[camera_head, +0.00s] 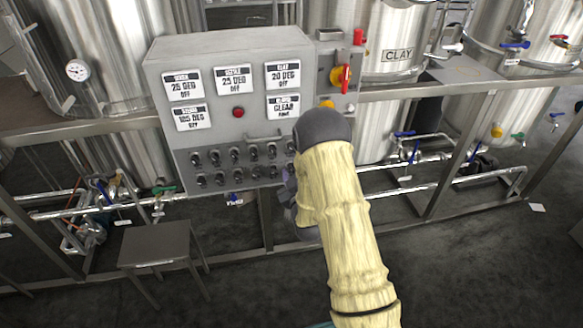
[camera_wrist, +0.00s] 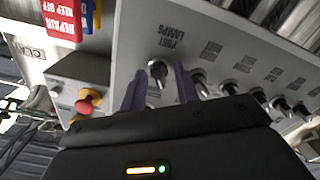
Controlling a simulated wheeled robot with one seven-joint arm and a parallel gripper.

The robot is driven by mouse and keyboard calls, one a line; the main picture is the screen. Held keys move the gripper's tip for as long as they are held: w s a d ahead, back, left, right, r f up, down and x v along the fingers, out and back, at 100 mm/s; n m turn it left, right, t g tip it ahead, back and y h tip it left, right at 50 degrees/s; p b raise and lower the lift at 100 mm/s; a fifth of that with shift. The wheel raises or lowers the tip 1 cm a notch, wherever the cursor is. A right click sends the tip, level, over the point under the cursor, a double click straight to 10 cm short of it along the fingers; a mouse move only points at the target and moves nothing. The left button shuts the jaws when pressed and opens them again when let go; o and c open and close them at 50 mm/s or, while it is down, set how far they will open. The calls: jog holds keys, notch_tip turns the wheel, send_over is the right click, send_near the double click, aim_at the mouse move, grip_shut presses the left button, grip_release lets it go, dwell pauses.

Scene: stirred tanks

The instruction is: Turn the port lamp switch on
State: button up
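The port lamp switch (camera_wrist: 158,70) is a small dark knob with a metallic lever on a grey panel (camera_wrist: 220,25), beside a printed "PORT LAMPS" label (camera_wrist: 165,42). In the wrist view my gripper (camera_wrist: 160,82) is open, with one finger on each side of this switch. Visible gaps separate the fingers from the knob; whether either touches it lower down I cannot tell. In the head view the control cabinet (camera_head: 222,125) stands in front of the tanks. My arm hides the port lamp switch there, and only a little of my gripper shows at the cabinet's lower right.
Several similar switches (camera_wrist: 230,87) run along the panel to the right in the wrist view. A red button on a yellow base (camera_wrist: 87,99) and a red tag (camera_wrist: 62,18) are to the left. A stool (camera_head: 160,246) stands left of the arm in the head view.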

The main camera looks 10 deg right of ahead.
jog(key=shift+c, duration=0.2)
grip_shut()
